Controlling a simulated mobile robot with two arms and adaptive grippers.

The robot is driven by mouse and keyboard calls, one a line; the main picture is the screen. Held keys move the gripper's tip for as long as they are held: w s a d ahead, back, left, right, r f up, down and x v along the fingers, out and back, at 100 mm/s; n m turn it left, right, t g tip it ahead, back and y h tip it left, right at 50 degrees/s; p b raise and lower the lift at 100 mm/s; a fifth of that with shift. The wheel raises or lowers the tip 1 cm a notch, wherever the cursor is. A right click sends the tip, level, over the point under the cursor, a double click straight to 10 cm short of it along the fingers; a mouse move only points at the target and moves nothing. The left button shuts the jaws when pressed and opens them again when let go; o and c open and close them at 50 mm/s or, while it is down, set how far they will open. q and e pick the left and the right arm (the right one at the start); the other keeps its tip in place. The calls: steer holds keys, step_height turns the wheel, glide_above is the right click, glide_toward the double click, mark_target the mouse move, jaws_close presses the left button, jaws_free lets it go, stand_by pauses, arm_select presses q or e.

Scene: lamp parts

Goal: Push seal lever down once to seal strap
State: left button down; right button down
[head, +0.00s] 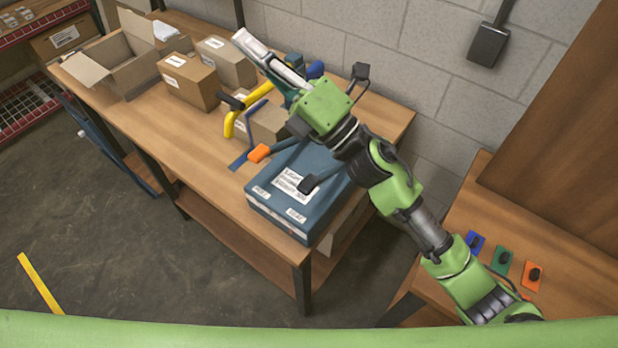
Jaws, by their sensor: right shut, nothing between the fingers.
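A strapping tool stands behind the blue box. Its teal body (293,92) is partly hidden behind my arm. A yellow handle (239,116) curves out to the left, with a blue bar (257,107) beside it. A dark lever with an orange tip (259,153) reaches left, low over the table by the box. No name on the levers can be read. My right gripper (248,44) is shut and empty at the end of the green arm, above and behind the tool, apart from the orange tip. Any contact with the tool is hidden. My left gripper is out of view.
The blue box (270,199) with white labels sits at the wooden table's (217,166) front right. Cardboard boxes (188,82) and an open carton (121,80) stand left. A block wall (400,70) closes the back. A side table (545,255) holds blue, green and orange pieces.

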steer(key=s+a+f+n+g, duration=0.1)
steer(key=s+a+n+g, duration=0.7)
steer(key=n+g, duration=0.65)
steer(key=n+h+p, duration=0.1)
steer(key=n+h, duration=1.2)
steer(key=h, duration=0.5)
glide_toward(308, 182)
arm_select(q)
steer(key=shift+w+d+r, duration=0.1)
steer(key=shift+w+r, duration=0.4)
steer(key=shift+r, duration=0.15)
arm_select(e)
steer(key=shift+r, duration=0.3)
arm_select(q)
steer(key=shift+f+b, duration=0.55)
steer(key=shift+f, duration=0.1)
arm_select(e)
steer(key=shift+x, duration=3.5)
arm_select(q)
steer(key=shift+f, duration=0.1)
arm_select(e)
steer(key=shift+f, duration=0.1)
